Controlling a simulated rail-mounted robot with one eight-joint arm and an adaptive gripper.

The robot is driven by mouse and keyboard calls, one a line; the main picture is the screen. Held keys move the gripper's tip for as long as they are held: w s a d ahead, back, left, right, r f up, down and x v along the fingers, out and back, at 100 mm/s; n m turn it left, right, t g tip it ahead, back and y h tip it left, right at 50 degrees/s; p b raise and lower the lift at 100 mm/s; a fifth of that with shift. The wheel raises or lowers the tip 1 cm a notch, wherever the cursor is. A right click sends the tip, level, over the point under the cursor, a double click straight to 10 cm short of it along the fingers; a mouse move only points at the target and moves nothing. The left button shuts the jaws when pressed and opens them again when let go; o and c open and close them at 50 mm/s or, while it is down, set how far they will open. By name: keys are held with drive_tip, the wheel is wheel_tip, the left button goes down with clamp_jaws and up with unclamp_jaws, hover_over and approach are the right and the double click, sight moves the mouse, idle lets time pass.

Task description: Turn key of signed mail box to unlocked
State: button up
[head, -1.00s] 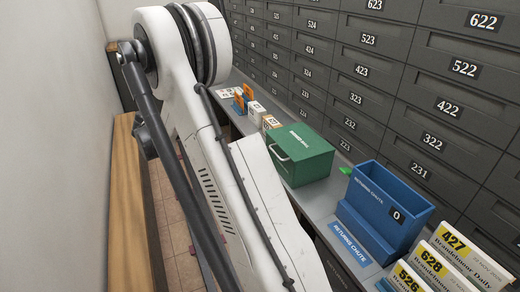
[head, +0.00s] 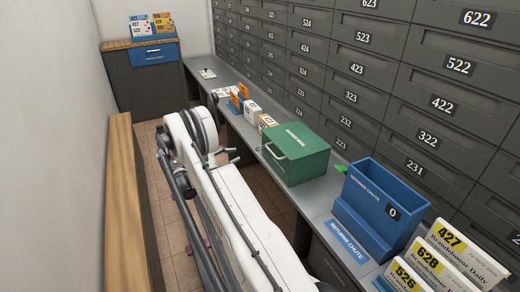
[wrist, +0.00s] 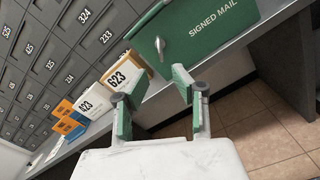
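The green signed mail box (head: 312,160) stands on the counter. A silver handle (head: 276,151) shows on its left-facing side. In the wrist view the green face (wrist: 222,42) carries the words SIGNED MAIL, and a small silver key or knob (wrist: 160,46) sticks out of it. My gripper (wrist: 157,88) has green-padded fingers spread apart with nothing between them. The key is beyond the fingertips, roughly in line with the gap, and not touched. In the head view my gripper (head: 232,156) is left of the box, apart from it.
A blue returns chute (head: 378,205) stands right of the box, with newspapers (head: 455,250) in front. Several small parcels (head: 252,108) line the counter behind the box. Grey mailboxes (head: 375,60) cover the wall. A wooden bench (head: 125,200) runs along the left.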

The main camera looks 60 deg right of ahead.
sight(256, 149)
drive_tip(key=b+x, duration=0.3)
drive_tip(key=x, duration=1)
clamp_jaws()
